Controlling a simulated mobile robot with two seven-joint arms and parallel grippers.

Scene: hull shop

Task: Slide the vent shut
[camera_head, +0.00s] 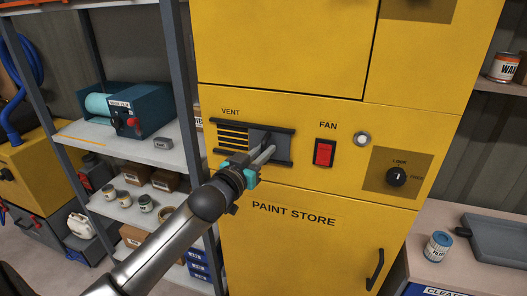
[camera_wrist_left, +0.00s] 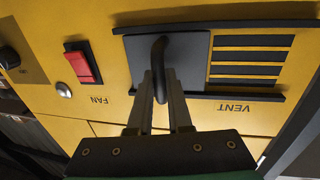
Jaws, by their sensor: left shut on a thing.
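The vent (camera_head: 232,136) is set in the front of the yellow paint store cabinet, under the label VENT. Its dark slots show on the left, and a grey sliding plate (camera_head: 283,150) covers the right part between two black rails. In the left wrist view the picture is turned over, with the plate (camera_wrist_left: 194,50) left of the open slots (camera_wrist_left: 248,62). My left gripper (camera_head: 266,153) reaches the plate from below and is shut on its black curved handle (camera_wrist_left: 159,50). The fingers hide part of the handle. My right gripper is not in view.
Right of the vent are a red fan switch (camera_head: 324,152), a round white button (camera_head: 362,139) and a black knob (camera_head: 397,177). A grey shelf rack (camera_head: 175,60) stands close on the left. A bench with a blue-labelled tin (camera_head: 438,246) is at right.

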